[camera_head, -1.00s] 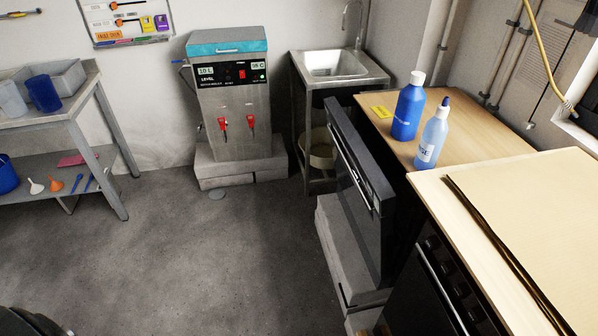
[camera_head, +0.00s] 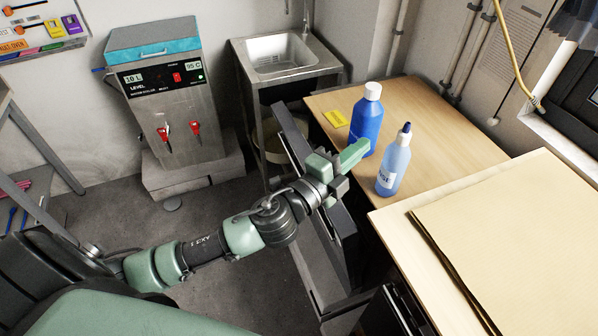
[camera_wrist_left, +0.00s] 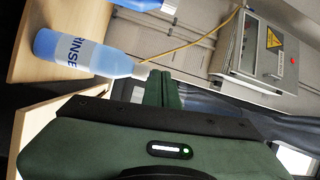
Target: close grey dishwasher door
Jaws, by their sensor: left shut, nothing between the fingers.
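The grey dishwasher door (camera_head: 289,136) is a dark upright panel beside the wooden counter in the head view. It stands ajar, tilted out from the counter front. My left arm covers its middle and part of its top edge. My left gripper (camera_head: 361,149) is shut and empty, at the height of the door's top edge, its green fingers pointing toward the counter and the bottles. I cannot tell whether the gripper or wrist touches the door. In the left wrist view the closed green fingers (camera_wrist_left: 163,90) show with nothing between them. The right gripper is out of view.
A blue bottle (camera_head: 367,122) and a pale rinse bottle (camera_head: 394,163) stand on the wooden counter (camera_head: 440,135), close to the fingers. A sink (camera_head: 283,54) and a water boiler (camera_head: 170,110) stand behind. Floor is open left of the door.

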